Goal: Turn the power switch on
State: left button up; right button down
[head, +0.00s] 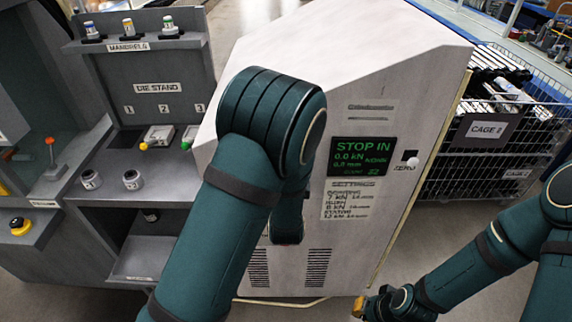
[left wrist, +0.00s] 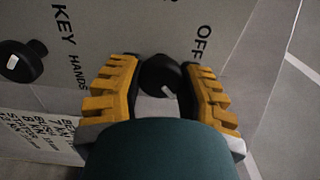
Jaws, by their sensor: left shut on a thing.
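The power switch is a black round knob (left wrist: 160,74) with a white mark, on a grey panel beside the word OFF (left wrist: 200,44). In the left wrist view the yellow-padded fingers of my left gripper (left wrist: 163,88) lie on both sides of the knob, shut on it. The white mark shows between the fingers. In the head view my left arm hides this gripper and the knob from sight. My right gripper (head: 370,304) is low at the right, away from the cabinet front; its finger opening is too small to tell.
A second black knob (left wrist: 22,62) sits left of the switch, near KEY and HANDS lettering. The pale cabinet (head: 400,80) carries a green STOP IN display (head: 362,156). A grey die stand (head: 150,75) is at the left, and a wire cage (head: 485,165) at the right.

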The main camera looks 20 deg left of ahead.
pick_arm(q)
jog(key=o, duration=1.2)
jog(key=v, duration=0.7)
jog(key=shift+s+d, duration=0.1)
jog(key=shift+s, duration=0.1)
